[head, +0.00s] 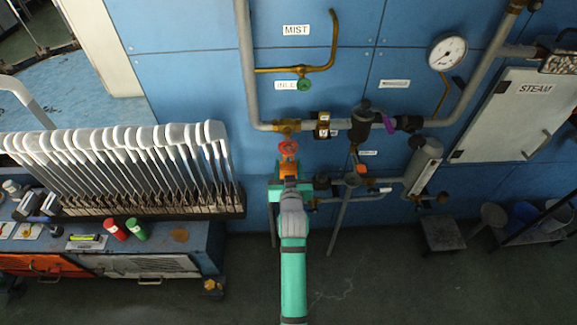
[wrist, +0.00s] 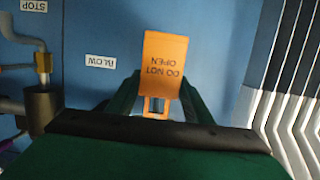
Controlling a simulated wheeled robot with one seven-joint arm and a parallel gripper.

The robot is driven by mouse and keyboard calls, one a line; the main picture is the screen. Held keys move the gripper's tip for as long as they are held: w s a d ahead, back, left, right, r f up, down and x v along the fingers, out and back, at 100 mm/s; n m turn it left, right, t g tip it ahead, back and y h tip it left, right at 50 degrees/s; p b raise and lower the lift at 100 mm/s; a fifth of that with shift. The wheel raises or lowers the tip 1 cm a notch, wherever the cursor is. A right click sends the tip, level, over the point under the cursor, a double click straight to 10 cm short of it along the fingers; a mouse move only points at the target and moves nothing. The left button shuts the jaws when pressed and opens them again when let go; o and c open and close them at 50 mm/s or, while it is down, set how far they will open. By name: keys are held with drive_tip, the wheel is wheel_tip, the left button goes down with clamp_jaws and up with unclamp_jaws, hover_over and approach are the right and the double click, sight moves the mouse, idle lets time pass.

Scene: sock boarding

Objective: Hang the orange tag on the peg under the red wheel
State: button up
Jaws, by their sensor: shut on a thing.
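The orange tag (wrist: 163,62) reads "DO NOT OPEN", upside down in the wrist view. My gripper (wrist: 156,105) is shut on its narrow slotted end, and the wide part sticks out beyond the fingers. In the head view the orange tag (head: 289,169) shows just past my gripper (head: 289,182), close below the red wheel (head: 288,146). The peg under the wheel cannot be made out; the tag and gripper cover that spot. I cannot tell whether the tag touches anything.
Grey pipes (head: 249,70) and a dark valve body (head: 364,121) are right of and above the wheel. A rack of white sock boards (head: 130,165) stands to the left. A "BLOW" label (wrist: 100,61) is on the blue wall. A small orange piece (head: 361,169) sits on the pipework.

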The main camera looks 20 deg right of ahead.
drive_tip(key=o, duration=1.1)
drive_tip(key=shift+s, duration=0.1)
drive_tip(key=v, duration=1)
drive_tip(key=shift+s, duration=0.35)
drive_tip(key=shift+a, duration=0.15)
